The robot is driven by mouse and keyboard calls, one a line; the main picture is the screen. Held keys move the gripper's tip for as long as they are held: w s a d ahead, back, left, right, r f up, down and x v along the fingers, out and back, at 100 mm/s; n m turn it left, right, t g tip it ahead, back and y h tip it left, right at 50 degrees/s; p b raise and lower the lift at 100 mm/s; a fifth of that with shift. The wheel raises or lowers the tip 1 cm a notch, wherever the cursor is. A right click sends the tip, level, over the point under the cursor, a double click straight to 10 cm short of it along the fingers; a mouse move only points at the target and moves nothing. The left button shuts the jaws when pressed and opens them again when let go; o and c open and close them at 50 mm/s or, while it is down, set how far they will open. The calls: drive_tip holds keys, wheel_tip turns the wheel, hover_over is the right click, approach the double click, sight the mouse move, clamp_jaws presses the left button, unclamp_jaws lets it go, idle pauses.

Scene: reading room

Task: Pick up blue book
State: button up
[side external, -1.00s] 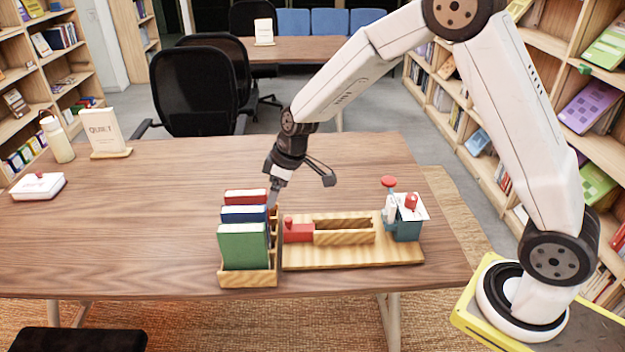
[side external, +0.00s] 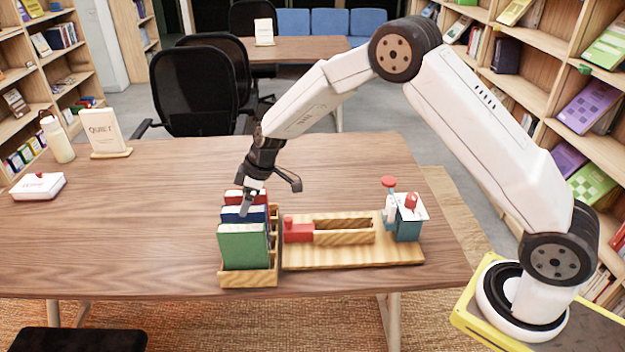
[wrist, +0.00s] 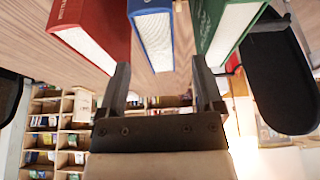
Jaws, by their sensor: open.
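The blue book (side external: 257,214) stands upright in a wooden holder (side external: 250,280), between a red book (side external: 232,196) behind it and a green book (side external: 242,246) in front. My gripper (side external: 245,208) is at the top of the books, over the blue one in the side view, and partly hides it and the red book. In the wrist view, my gripper (wrist: 158,85) is open, with its two fingers spread and nothing between them. The blue book (wrist: 153,35) lies ahead of the gap between the fingers, with the red book (wrist: 95,30) to its left and the green book (wrist: 222,28) to its right.
A wooden stand (side external: 400,256) with a red block (side external: 298,231) and a teal container (side external: 405,228) is just right of the holder. A white box (side external: 38,186), a bottle (side external: 57,140) and a sign (side external: 103,130) stand at the left. The table's left middle is clear.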

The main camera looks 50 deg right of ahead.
drive_tip(key=shift+a+f, duration=0.1)
drive_tip(key=shift+f, duration=0.25)
drive_tip(key=shift+x, duration=2.45)
drive_tip(key=shift+f, duration=0.3)
clamp_jaws()
idle(0.6)
